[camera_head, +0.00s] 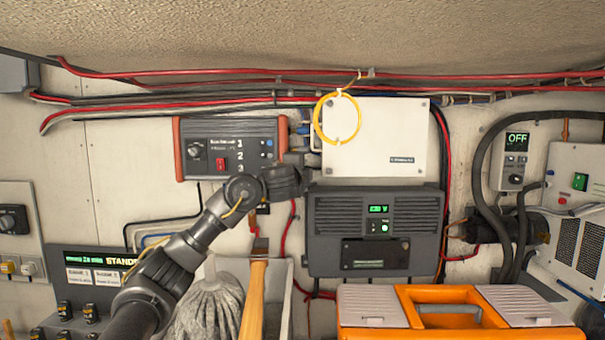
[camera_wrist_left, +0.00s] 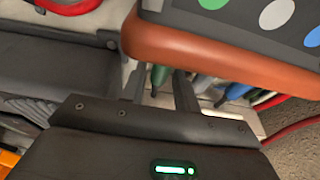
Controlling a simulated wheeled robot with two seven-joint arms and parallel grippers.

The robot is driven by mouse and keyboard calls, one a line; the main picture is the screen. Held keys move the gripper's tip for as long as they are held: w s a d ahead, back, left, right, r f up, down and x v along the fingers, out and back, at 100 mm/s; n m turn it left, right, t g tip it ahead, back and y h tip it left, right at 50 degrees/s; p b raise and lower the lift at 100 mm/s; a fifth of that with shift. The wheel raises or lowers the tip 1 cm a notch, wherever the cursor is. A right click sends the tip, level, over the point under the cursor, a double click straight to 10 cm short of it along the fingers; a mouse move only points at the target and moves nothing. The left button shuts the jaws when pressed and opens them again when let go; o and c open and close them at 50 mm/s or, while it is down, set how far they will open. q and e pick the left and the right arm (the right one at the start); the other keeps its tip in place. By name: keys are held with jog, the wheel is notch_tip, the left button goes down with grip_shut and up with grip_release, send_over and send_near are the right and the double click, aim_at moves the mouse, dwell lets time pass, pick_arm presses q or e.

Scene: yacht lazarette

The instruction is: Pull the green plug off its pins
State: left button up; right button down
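In the left wrist view a dark green plug (camera_wrist_left: 159,76) shows beside the orange-brown end cap of a grey unit, between my two fingers. My left gripper (camera_wrist_left: 162,92) is open, one finger on each side of the plug, with a pale gap visible beside it. I cannot tell whether either finger touches it. In the head view my left gripper (camera_head: 303,172) is at the lower right corner of the grey unit (camera_head: 225,165), and it hides the green plug there. My right gripper is not in view.
More plugs and cables, blue (camera_wrist_left: 266,98) and greenish (camera_wrist_left: 237,90), sit close along the unit's edge. A white box (camera_head: 375,150) with a yellow cable loop (camera_head: 317,122) and a dark charger (camera_head: 374,258) crowd the right. A mop (camera_head: 208,305) and orange toolbox (camera_head: 455,318) stand below.

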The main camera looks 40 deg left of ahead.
pick_arm(q)
jog(key=s+d+p, duration=0.1)
jog(key=s, duration=0.1)
jog(key=s+d+p, duration=0.2)
jog(key=shift+s+d+p, duration=0.3)
jog(key=shift+s, duration=0.05)
dwell(0.6)
